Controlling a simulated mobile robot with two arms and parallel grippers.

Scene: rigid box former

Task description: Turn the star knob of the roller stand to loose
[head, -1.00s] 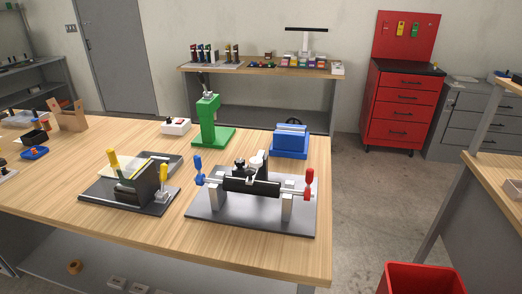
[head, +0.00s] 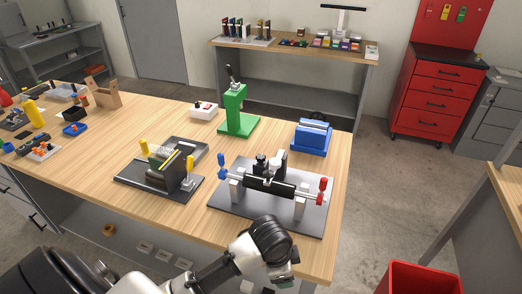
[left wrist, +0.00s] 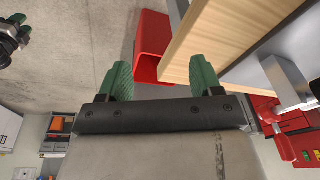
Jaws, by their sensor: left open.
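The roller stand (head: 225,203) is a grey plate near the table's front right corner. It carries a black roller on metal posts, with a blue handle at left and a red handle at right. A small black knob (head: 260,162), which looks like the star knob, stands behind the roller; its lobes are too small to make out. My left gripper (left wrist: 160,78) is open and empty, with green fingers. In the head view it is at the bottom, in front of the stand and apart from it. Part of my right gripper (left wrist: 16,32) shows at the left wrist view's top left.
A box-like fixture with yellow handles (head: 160,180) stands left of the roller stand. A green press (head: 237,110) and a blue block (head: 312,137) stand behind. A red bin (head: 425,280) is on the floor at right.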

